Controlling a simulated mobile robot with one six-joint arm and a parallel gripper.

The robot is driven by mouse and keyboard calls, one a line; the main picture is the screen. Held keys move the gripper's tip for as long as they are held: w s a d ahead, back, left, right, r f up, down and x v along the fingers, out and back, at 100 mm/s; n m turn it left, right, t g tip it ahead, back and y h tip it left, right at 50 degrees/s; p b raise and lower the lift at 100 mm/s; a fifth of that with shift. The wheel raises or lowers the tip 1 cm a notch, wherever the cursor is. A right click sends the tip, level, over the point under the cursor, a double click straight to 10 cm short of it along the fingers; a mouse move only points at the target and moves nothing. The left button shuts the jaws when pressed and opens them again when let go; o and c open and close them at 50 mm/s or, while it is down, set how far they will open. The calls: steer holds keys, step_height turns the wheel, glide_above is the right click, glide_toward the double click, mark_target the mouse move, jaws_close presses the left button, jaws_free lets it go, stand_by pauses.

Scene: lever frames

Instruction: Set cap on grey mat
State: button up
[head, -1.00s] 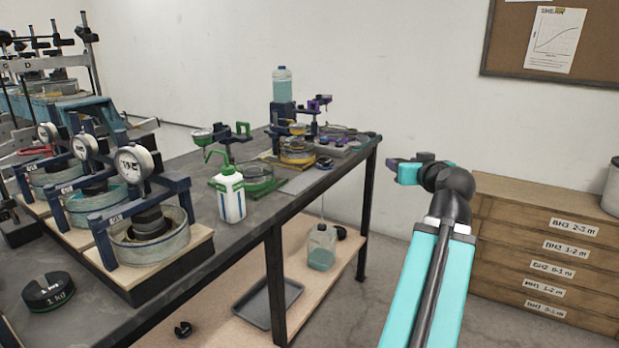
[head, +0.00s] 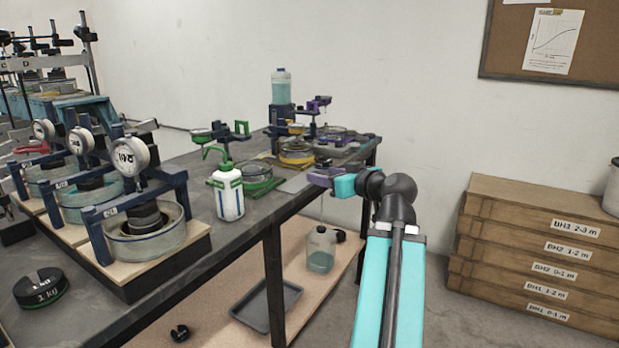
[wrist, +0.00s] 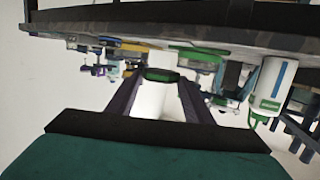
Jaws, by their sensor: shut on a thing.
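My gripper (head: 322,177) reaches in from the right, at the table's right edge in the head view. In the wrist view its two dark fingers (wrist: 158,90) are shut on a small dark, green-edged thing (wrist: 161,75), which I take to be the cap. The cap is not clear in the head view. A flat grey patch (head: 294,185), apparently the grey mat, lies on the table near that edge, just left of my gripper. My gripper partly covers that area, and I cannot tell its exact height above it.
A white bottle with green top (head: 228,192) stands left of the mat. Green-rimmed and yellow-rimmed dishes (head: 296,152) and clamp stands are behind it. Dial-gauge rigs (head: 140,215) fill the left. The lower shelf holds a grey tray (head: 266,306) and a clear bottle (head: 320,250).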

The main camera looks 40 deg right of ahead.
mark_target(323, 172)
steer(key=shift+d, duration=0.1)
steer(key=shift+w+d+p, duration=0.3)
steer(key=shift+w+d, duration=0.05)
steer(key=shift+w, duration=0.2)
steer(key=shift+w+d+p, duration=0.25)
steer(key=shift+w+d, duration=0.05)
steer(key=shift+w, duration=0.25)
steer(key=shift+w+p, duration=0.1)
steer(key=shift+p, duration=0.5)
steer(key=w+p, duration=0.1)
steer(key=p, duration=0.4)
steer(key=shift+d+r, duration=0.1)
steer(key=shift+d, duration=0.3)
steer(key=w+p, duration=0.1)
steer(key=p, duration=0.7)
steer(key=shift+d, duration=0.4)
steer(key=w+d, duration=0.2)
steer(key=w, duration=0.1)
steer(key=w+d+f+p, duration=0.1)
steer(key=w+d, duration=0.2)
steer(key=w, duration=0.2)
steer(key=shift+w+d+f+p, duration=0.35)
steer(key=shift+d, duration=0.05)
steer(key=shift+f, duration=0.1)
